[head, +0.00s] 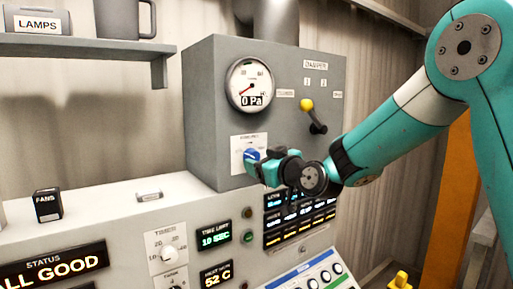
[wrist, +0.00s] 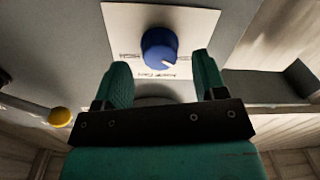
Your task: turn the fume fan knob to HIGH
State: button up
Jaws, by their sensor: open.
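The blue knob (head: 251,154) is on a white label plate (head: 238,142) on the front of the grey box. My gripper (head: 268,166) is at it from the lower right and hides part of the plate. In the wrist view the knob (wrist: 160,48) shows between and just beyond the fingertips of my open gripper (wrist: 162,66). Gaps show on both sides, so the fingers appear apart from it. A white mark on the knob points to the lower right in that view. The plate's lettering is too small or blurred to read.
A dial gauge (head: 249,85) reading 0 Pa sits above the plate. A yellow-tipped lever (head: 307,105) is to the right, above my wrist. Below is a console (head: 120,212) with displays, dials and buttons. A shelf (head: 85,47) holds a mug and a LAMPS sign.

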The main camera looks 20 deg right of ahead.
jog(key=shift+p+x, duration=0.35)
jog(key=shift+x, duration=0.75)
jog(key=c, duration=0.9)
jog(key=shift+c, duration=0.2)
